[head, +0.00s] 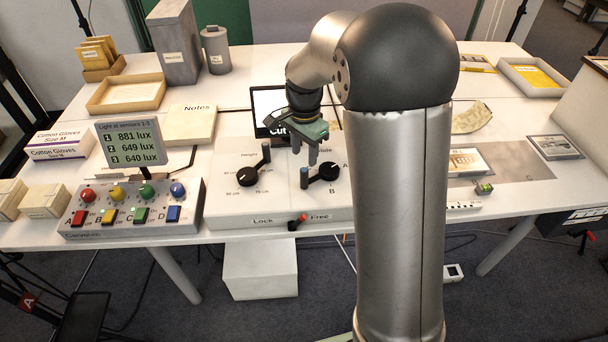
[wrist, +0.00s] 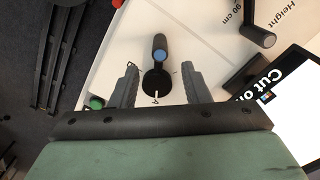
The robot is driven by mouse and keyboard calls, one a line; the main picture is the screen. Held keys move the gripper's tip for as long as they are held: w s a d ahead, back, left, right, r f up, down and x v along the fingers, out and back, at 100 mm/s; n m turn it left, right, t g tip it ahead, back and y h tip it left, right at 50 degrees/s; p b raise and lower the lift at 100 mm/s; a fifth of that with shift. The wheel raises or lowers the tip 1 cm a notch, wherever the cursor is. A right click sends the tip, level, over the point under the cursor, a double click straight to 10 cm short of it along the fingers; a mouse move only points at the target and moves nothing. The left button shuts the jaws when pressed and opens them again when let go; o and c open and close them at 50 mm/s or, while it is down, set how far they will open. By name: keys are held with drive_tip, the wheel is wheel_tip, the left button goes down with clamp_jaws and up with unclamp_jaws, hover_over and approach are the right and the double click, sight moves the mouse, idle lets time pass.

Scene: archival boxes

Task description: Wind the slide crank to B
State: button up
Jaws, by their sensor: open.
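The slide crank (head: 328,171) is a black round hub with an arm and an upright blue-tipped handle (head: 304,178), on the right of the white control panel. In the head view the handle stands left of the hub, with letters A and B printed to the right. My gripper (head: 305,156) is open and empty, pointing down just above and behind the handle. In the wrist view the crank hub (wrist: 154,84) and blue handle tip (wrist: 160,55) lie between the two spread fingers of my gripper (wrist: 161,72). I cannot tell the remaining height gap. The panel's slide label is partly hidden.
The height crank (head: 249,176) with its upright handle stands close on the left. A red-tipped Lock/Free lever (head: 297,223) sits at the panel's front edge. A black-framed display (head: 268,104) stands behind. A coloured-button box (head: 132,208) lies further left.

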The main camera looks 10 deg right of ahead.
sight(304, 170)
wheel_tip(304, 170, down, 9)
drive_tip(key=shift+f, duration=0.15)
clamp_jaws()
